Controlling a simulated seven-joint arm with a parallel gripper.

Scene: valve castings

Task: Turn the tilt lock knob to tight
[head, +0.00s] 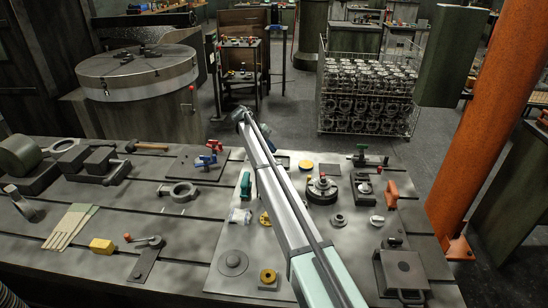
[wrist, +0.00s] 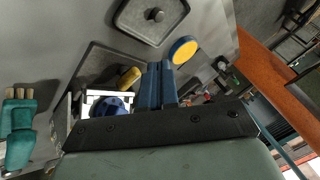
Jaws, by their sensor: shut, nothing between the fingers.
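I cannot tell for sure which part is the tilt lock knob. In the wrist view a blue round knob-like part (wrist: 108,107) sits by a white frame (wrist: 92,97), left of my gripper and partly hidden by its dark body. A yellow cylinder-like part (wrist: 130,77) lies close beside it. My gripper (wrist: 161,66) is shut, its two blue fingers together with nothing between them. It appears apart from the blue part.
A dark plate with a central stud (wrist: 155,15) and a yellow disc (wrist: 183,50) lie beyond the fingertips. A teal handle-like part (wrist: 18,137) is at lower left. In the head view, a red-topped black fixture (head: 322,188) and an orange bracket (head: 391,194) stand right of my arm.

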